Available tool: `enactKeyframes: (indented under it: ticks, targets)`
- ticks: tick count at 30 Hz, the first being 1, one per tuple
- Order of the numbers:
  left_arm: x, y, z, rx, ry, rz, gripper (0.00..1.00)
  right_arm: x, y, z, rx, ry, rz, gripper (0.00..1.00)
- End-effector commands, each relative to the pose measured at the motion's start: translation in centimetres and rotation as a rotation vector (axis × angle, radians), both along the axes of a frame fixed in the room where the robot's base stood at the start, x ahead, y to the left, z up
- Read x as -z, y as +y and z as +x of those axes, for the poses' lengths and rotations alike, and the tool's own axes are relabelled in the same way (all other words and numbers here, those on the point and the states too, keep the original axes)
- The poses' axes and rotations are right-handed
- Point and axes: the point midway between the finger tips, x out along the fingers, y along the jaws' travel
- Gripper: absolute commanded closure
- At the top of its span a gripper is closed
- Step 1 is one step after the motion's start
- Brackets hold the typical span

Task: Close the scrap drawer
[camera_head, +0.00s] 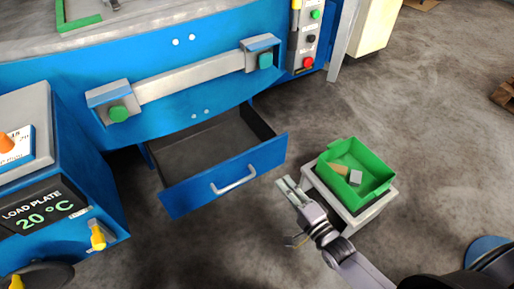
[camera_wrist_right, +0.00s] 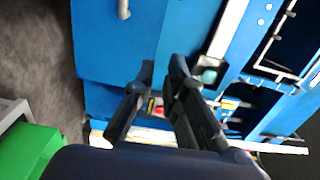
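The scrap drawer (camera_head: 225,178) is pulled out from the lower front of the blue machine. Its blue front carries a pale bar handle (camera_head: 234,181), and its dark inside looks empty. My right gripper (camera_head: 281,182) is to the right of the drawer front and apart from the handle. In the right wrist view, its dark fingers (camera_wrist_right: 162,66) stand apart with a narrow gap and nothing between them. Blue panels of the machine (camera_wrist_right: 205,75) show beyond the fingers. My left gripper is not in view.
A green bin (camera_head: 372,182) with a few small blocks stands on a pale stand (camera_head: 380,207), close right of my gripper. A blue load-plate unit (camera_head: 85,175) stands left of the drawer. Bare floor (camera_head: 190,255) lies in front of it.

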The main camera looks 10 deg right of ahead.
Motion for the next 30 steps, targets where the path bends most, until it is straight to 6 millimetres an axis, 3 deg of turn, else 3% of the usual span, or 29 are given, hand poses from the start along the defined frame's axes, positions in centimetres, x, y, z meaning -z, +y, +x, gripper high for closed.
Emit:
enactKeyframes:
  ticks: [4,18,24,30]
  targets:
    - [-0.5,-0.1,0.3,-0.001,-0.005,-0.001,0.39,0.0,0.6,1.9,0.001,-0.005,0.001,1.00]
    - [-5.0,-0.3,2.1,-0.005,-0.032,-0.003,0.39,0.1,3.6,10.9,0.001,-0.002,-0.003,1.00]
    - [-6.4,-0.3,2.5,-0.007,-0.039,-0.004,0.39,0.1,4.2,12.7,0.000,-0.001,-0.003,1.00]
    - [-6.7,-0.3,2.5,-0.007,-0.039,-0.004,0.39,0.0,4.3,13.0,0.000,0.000,-0.003,1.00]
